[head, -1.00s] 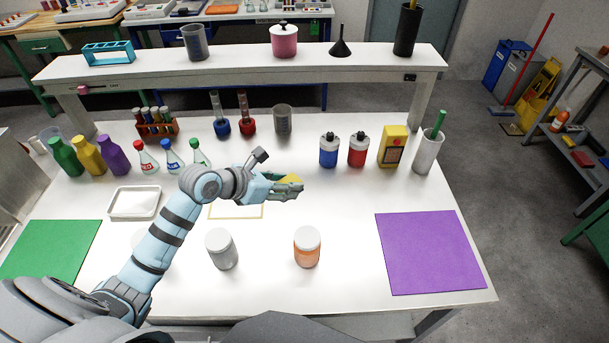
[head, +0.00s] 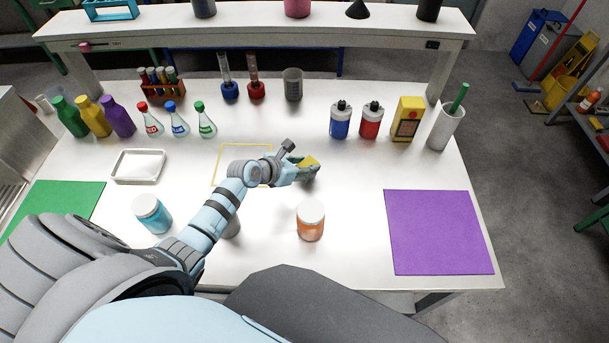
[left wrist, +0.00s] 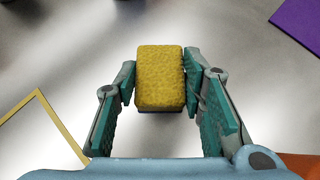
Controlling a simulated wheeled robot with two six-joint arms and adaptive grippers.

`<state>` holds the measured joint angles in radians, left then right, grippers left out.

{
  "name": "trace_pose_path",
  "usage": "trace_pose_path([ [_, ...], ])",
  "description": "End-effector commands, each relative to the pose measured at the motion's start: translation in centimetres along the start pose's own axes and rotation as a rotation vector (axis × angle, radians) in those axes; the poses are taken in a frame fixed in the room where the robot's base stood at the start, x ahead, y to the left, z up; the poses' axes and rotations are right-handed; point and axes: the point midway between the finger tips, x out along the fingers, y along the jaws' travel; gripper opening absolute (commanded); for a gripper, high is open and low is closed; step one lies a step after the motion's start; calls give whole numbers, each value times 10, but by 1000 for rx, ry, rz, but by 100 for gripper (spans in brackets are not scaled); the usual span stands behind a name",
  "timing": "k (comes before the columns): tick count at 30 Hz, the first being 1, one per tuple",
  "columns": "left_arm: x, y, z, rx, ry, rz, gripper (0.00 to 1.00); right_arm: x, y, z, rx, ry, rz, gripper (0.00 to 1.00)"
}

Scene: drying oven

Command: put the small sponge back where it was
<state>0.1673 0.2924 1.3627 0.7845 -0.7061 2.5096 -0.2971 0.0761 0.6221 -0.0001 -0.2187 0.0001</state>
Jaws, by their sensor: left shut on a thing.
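The small yellow sponge (head: 308,160) is held between the fingers of my left gripper (head: 306,169), above the middle of the white table. In the left wrist view the sponge (left wrist: 161,78) stands between the two teal finger pads of the gripper (left wrist: 160,85). A yellow rectangular outline (head: 244,145) is marked on the table, to the left of the gripper and partly hidden by my arm. A corner of this outline (left wrist: 38,91) shows at the lower left of the left wrist view. My right gripper is not in view.
An orange jar (head: 310,222) stands in front of the gripper, and a blue jar (head: 152,215) is left of my arm. A grey jar (head: 233,228) is mostly hidden behind the arm. A white tray (head: 138,167) lies left of the outline. A purple mat (head: 439,232) lies right.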

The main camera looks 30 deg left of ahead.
Motion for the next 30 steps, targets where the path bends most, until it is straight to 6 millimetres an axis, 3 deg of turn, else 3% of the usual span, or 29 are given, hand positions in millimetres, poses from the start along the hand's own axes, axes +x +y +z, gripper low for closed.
trace_pose_path([
  [3,17,-1,-23,-1,2,-2,16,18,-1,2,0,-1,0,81],
  [14,18,-1,-24,0,2,-2,16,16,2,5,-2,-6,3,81],
  [15,18,-1,-24,1,1,-2,43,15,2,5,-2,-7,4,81],
  [18,18,-1,-24,0,1,-2,57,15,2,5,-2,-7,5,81],
  [30,11,0,-20,1,1,-1,57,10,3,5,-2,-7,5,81],
])
